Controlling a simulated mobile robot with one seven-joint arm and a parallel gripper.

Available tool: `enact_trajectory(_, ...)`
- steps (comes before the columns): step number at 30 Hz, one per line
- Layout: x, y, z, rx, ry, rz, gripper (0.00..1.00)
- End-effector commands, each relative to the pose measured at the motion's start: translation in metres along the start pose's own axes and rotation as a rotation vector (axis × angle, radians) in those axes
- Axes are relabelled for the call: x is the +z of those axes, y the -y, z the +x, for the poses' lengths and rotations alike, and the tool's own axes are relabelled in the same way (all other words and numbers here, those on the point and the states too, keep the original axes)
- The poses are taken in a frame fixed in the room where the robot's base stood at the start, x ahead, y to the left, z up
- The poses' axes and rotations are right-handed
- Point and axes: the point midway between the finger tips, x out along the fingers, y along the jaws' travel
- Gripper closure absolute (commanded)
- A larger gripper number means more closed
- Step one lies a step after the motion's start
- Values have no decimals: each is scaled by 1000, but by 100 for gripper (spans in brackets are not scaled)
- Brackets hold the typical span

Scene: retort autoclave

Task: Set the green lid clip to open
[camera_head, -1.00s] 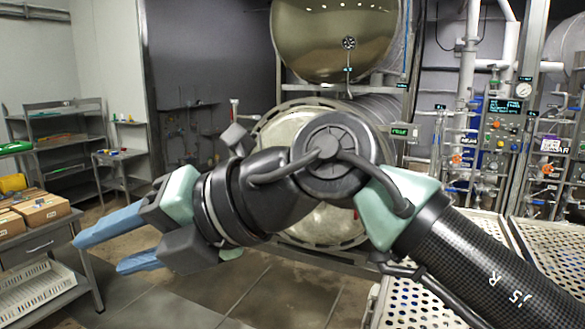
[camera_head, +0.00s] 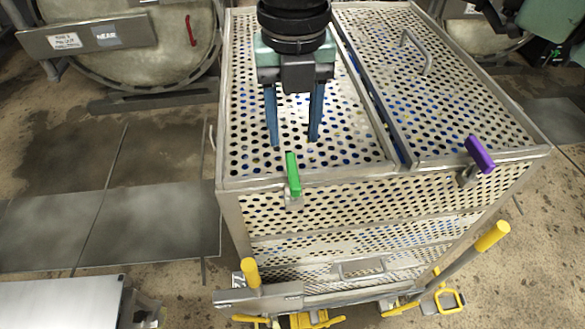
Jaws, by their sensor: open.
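The green lid clip (camera_head: 292,174) sits at the front top edge of a perforated metal basket cart (camera_head: 380,210). It stands roughly upright, with its metal base on the front face just below the rim. My gripper (camera_head: 293,142) is above the left perforated lid (camera_head: 245,125), fingers pointing down toward the front edge. Its two blue fingers are apart with nothing between them. The fingertips are just behind the clip in the picture; I cannot tell whether they touch the lid.
A purple clip (camera_head: 480,154) sits at the right front edge. A metal handle (camera_head: 418,52) stands on the right lid. Yellow-gripped handles (camera_head: 492,236) stick out low in front. A round vessel door (camera_head: 130,40) stands back left. Floor to the left is clear.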

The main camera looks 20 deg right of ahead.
Motion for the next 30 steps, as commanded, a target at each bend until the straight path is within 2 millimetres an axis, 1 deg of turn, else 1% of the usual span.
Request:
enact_trajectory(1,0,0,19,1,-2,0,50)
enact_trajectory(3,0,0,35,-1,-2,-1,50)
enact_trajectory(6,-1,0,55,1,-2,-2,50)
enact_trajectory(9,0,0,69,1,0,-2,50)
enact_trajectory(13,0,0,78,1,0,-1,50)
enact_trajectory(21,0,0,78,1,0,-2,50)
enact_trajectory(23,0,-1,78,1,0,-2,61)
enact_trajectory(27,0,-1,78,1,0,-2,86)
enact_trajectory(29,0,-1,78,1,0,-2,97)
enact_trajectory(30,0,-1,78,1,0,-2,100)
